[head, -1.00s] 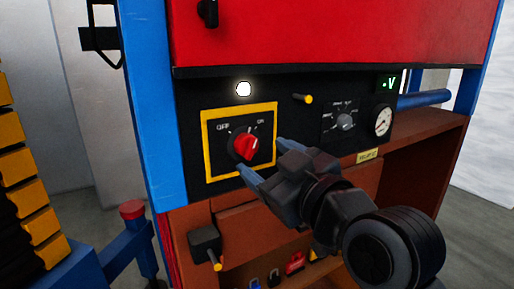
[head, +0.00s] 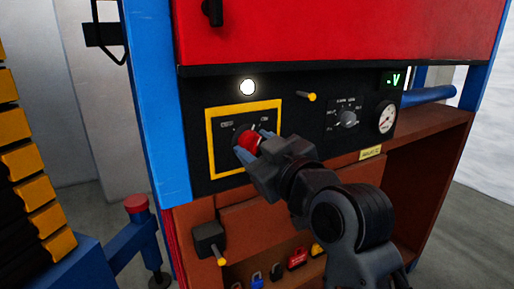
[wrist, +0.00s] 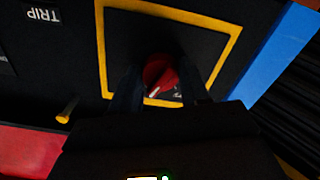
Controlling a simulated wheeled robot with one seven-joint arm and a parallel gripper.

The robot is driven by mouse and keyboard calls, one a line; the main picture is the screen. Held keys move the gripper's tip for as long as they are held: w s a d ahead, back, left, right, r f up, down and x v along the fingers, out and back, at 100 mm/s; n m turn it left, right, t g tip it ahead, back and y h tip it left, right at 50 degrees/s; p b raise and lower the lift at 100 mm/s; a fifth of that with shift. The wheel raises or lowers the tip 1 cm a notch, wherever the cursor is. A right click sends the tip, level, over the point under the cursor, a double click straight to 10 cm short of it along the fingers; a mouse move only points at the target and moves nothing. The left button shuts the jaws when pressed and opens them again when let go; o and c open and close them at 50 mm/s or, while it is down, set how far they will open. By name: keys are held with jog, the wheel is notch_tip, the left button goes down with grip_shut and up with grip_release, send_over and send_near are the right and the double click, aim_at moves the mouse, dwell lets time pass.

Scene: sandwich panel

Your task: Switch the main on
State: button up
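The main switch is a red rotary knob (head: 248,140) inside a yellow square frame (head: 211,150), with small OFF and ON lettering above it on the dark panel. My gripper (head: 250,149) is at the knob, its blue fingers beside it and partly covering it. In the wrist view the knob (wrist: 160,72) lies between the two dark fingers (wrist: 160,92), which stand apart on either side. Contact with the knob is unclear. Its white mark points down-left in that view, where the TRIP lettering is upside down. The switch's exact setting is hard to read.
A white lamp (head: 248,87) glows above the frame. A yellow-tipped lever (head: 307,96), a smaller selector (head: 347,119) and a round gauge (head: 386,118) are to the right. A black box with a lever (head: 208,239) sits below. A blue post (head: 157,100) borders the left.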

jog(key=c, duration=0.5)
jog(key=m+p, duration=0.1)
jog(key=m, duration=0.1)
jog(key=shift+r+m, duration=0.1)
jog(key=shift+m, duration=0.2)
jog(key=shift+m+p, duration=0.55)
jog(key=shift+m, duration=0.45)
jog(key=o, duration=1.1)
jog(key=shift+c, duration=0.2)
jog(key=shift+s, duration=0.1)
jog(key=b+v, duration=0.1)
jog(key=v, duration=0.6)
jog(key=shift+s+d+b, duration=0.2)
jog(key=shift+s+b, duration=0.1)
